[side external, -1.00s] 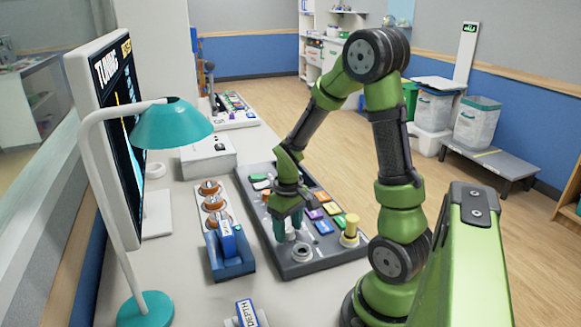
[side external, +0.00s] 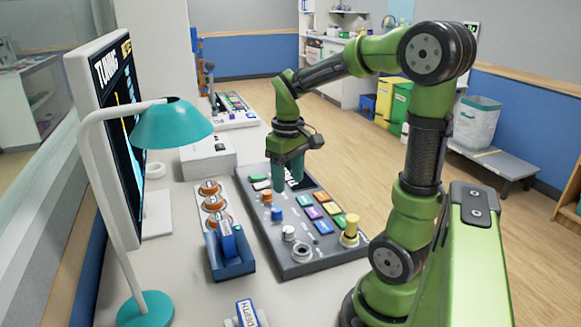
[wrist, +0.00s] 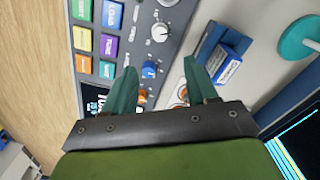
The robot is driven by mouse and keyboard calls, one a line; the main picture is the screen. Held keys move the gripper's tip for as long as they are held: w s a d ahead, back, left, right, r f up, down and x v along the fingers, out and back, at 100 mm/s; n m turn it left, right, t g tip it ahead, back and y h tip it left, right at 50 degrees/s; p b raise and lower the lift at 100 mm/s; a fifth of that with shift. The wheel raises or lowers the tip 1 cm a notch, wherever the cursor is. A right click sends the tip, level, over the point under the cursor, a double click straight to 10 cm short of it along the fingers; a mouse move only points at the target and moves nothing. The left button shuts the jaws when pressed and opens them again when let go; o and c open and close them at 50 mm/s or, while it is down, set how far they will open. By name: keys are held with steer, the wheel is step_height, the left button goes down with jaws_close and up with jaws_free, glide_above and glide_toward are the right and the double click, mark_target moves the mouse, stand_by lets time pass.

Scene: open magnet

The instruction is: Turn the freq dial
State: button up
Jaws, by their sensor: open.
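The grey control panel (side external: 270,250) lies on the desk. Down its left side run an orange knob (side external: 266,197), a blue knob (side external: 277,214) and a white knob (side external: 288,232), with a grey round dial (side external: 302,253) at the near end. The small labels are too blurred to tell which dial is freq. My gripper (side external: 288,184) is open and empty above the panel's far half, fingers pointing down. In the wrist view, my gripper's fingers (wrist: 160,68) are spread, with the blue knob (wrist: 150,71) and the orange knob (wrist: 142,97) between or just beyond them. The white knob (wrist: 160,31) lies farther out.
Coloured buttons (side external: 323,212) and a yellow knob (side external: 350,226) fill the panel's right side. A blue lever block (side external: 228,250) and orange-topped pieces (side external: 210,190) stand close to its left. A teal lamp (side external: 170,125) and a monitor (side external: 105,90) stand farther left.

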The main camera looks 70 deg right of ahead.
step_height(320, 180, up, 2)
steer(key=shift+r, duration=0.1)
stand_by(0.4)
steer(key=s+a+r+t+y, duration=0.2)
steer(key=a+t, duration=0.5)
steer(key=a, duration=1)
steer(key=shift+s+r+m, duration=0.3)
steer(key=shift+s+r, duration=0.2)
steer(key=shift+s, duration=0.15)
steer(key=shift+a, duration=0.1)
